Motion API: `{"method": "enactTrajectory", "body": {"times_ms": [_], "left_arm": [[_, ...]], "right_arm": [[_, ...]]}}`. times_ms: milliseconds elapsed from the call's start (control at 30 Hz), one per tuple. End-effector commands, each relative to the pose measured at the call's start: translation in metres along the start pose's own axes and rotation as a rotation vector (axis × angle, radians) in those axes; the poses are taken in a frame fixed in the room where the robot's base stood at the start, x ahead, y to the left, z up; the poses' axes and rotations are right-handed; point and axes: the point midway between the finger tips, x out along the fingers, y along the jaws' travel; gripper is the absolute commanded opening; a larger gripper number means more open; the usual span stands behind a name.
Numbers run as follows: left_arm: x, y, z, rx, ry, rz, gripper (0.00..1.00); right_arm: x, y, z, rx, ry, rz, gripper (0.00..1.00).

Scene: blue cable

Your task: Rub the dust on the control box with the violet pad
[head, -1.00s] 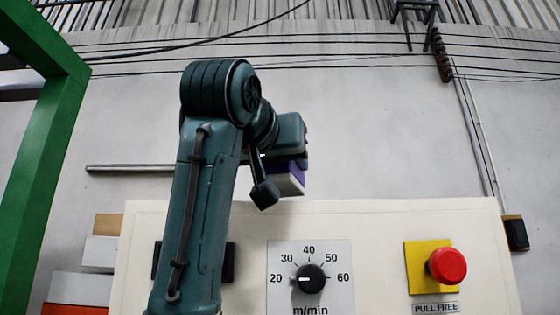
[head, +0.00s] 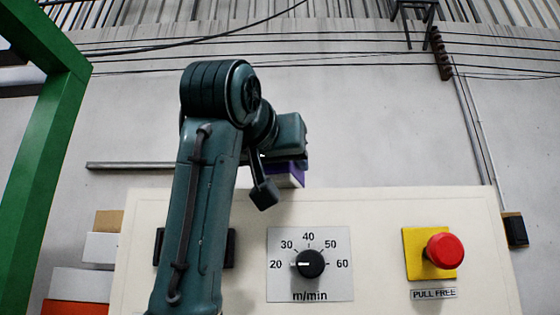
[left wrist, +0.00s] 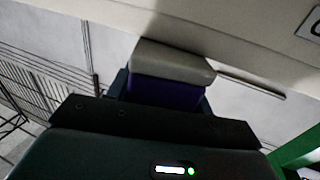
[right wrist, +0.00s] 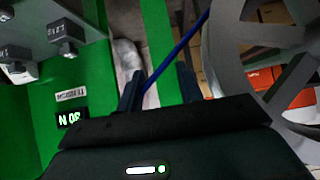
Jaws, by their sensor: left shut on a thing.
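The control box (head: 380,230) is a cream panel with a dial (head: 310,264) marked m/min and a red button (head: 445,250) on a yellow plate. My left gripper (head: 285,160) is shut on the violet pad (head: 291,171), just above the box's top edge in the head view. In the left wrist view the violet pad (left wrist: 165,94) has a pale grey face turned toward the cream box (left wrist: 240,22). I cannot tell whether they touch. No dust is clearly visible. My right gripper (right wrist: 159,90) is open; a blue cable (right wrist: 172,60) runs between or behind its fingers.
A green frame (head: 55,150) stands at the left. Boxes (head: 85,280) are stacked left of the control box. In the right wrist view a large grey wheel (right wrist: 228,60) is right of the gripper, with green machine parts (right wrist: 160,35) around it.

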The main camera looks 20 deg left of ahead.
Motion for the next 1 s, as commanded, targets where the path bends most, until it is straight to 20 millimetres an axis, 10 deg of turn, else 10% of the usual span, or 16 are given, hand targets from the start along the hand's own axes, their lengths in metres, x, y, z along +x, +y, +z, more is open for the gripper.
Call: {"method": "enactTrajectory", "body": {"times_ms": [1000], "left_arm": [[0.052,-0.015,0.000,-0.001,-0.003,-0.001,0.25]], "right_arm": [[-0.009,0.000,-0.011,0.000,-0.002,0.000,0.36]]}}
